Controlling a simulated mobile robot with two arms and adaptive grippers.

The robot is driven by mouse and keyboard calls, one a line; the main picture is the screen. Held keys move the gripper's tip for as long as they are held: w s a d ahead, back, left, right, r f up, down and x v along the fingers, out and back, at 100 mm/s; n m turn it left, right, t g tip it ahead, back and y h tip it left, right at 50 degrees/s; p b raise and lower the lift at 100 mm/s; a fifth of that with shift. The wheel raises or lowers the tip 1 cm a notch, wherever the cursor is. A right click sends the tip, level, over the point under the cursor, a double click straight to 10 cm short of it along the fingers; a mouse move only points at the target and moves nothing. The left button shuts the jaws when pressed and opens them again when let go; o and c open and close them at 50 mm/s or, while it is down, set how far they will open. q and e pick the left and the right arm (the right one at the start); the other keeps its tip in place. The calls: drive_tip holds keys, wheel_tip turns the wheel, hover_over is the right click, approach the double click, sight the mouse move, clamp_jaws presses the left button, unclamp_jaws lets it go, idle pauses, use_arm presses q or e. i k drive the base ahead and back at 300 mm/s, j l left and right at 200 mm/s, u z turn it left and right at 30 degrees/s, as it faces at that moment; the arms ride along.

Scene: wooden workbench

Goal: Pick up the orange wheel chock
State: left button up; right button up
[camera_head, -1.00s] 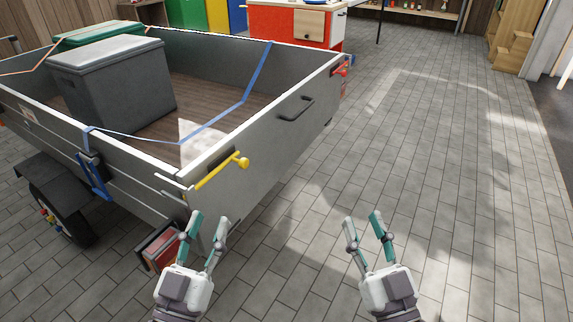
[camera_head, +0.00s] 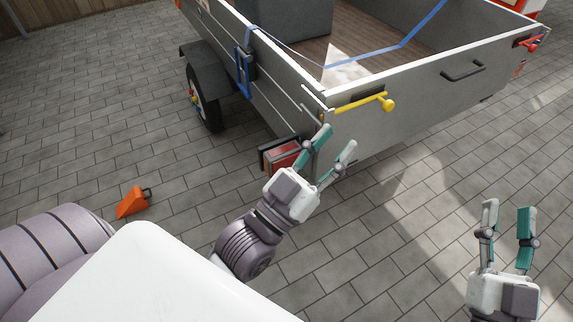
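The orange wheel chock (camera_head: 131,203) lies on the paved floor at the left of the head view. It is a small wedge with a dark handle on its right side, and nothing touches it. My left gripper (camera_head: 333,146) is open and empty, in front of the trailer's near corner, well to the right of the chock. My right gripper (camera_head: 508,208) is open and empty at the lower right, over bare floor.
A grey trailer (camera_head: 420,98) with blue straps stands at the top centre and right. Its yellow handle (camera_head: 362,102) and red tail light (camera_head: 283,155) are close to my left gripper. The trailer wheel (camera_head: 203,98) is beyond the chock. Floor around the chock is clear.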

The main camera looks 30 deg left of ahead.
sight(135, 201)
drive_tip(key=u, duration=2.35)
drive_tip(key=i+j+z, duration=0.1)
drive_tip(key=z, duration=0.4)
drive_tip(key=i+j+z, duration=0.2)
drive_tip(key=z, duration=0.3)
